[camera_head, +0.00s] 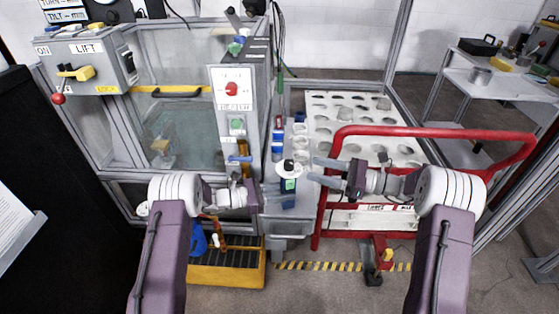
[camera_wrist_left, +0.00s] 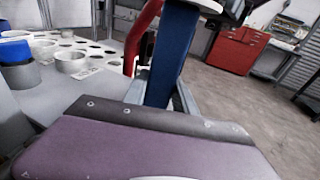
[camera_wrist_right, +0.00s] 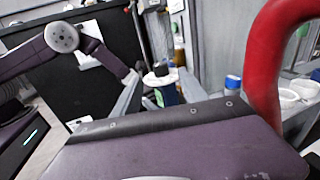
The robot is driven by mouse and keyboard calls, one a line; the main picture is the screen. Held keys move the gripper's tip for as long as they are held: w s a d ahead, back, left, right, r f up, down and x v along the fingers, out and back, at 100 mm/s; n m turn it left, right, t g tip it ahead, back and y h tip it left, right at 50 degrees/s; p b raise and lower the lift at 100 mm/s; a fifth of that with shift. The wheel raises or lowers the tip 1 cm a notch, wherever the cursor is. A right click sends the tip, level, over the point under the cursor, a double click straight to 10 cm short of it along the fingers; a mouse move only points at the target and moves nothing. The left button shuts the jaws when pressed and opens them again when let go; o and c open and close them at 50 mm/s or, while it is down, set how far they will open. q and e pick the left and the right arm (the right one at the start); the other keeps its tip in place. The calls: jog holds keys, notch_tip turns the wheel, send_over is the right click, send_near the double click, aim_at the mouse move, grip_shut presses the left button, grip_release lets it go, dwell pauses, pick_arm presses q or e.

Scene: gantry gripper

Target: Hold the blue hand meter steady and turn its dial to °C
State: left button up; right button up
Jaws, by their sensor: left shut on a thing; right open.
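The blue hand meter (camera_head: 288,201) stands roughly upright, with a white head, a small green screen and a black dial (camera_head: 288,163) on top. My left gripper (camera_head: 284,195) is shut on its blue handle, which fills the space between the fingers in the left wrist view (camera_wrist_left: 172,55). My right gripper (camera_head: 322,171) is open and empty, to the right of the meter's head and apart from it, its fingers pointing at it. In the right wrist view the dial (camera_wrist_right: 160,69) shows between the spread fingers. The dial's marks are too small to read.
A red tube frame (camera_head: 430,131) rises around my right arm, in front of a white tray with round holes (camera_head: 330,110). A grey cabinet with a heater switch (camera_head: 232,90) stands left.

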aim_at(279, 169)
jog(key=x, duration=1.2)
jog(key=shift+a, duration=0.1)
grip_shut()
jog(key=shift+s+n+g+y, duration=0.15)
jog(key=shift+n+g+y, duration=0.15)
jog(key=shift+n+g, duration=1.1)
jog(key=shift+s+n+g, duration=0.2)
jog(key=shift+n+g, duration=0.2)
jog(key=shift+g, duration=0.6)
jog(key=shift+s+n+g, duration=0.15)
jog(key=shift+n+g, duration=0.25)
jog(key=shift+g, duration=0.6)
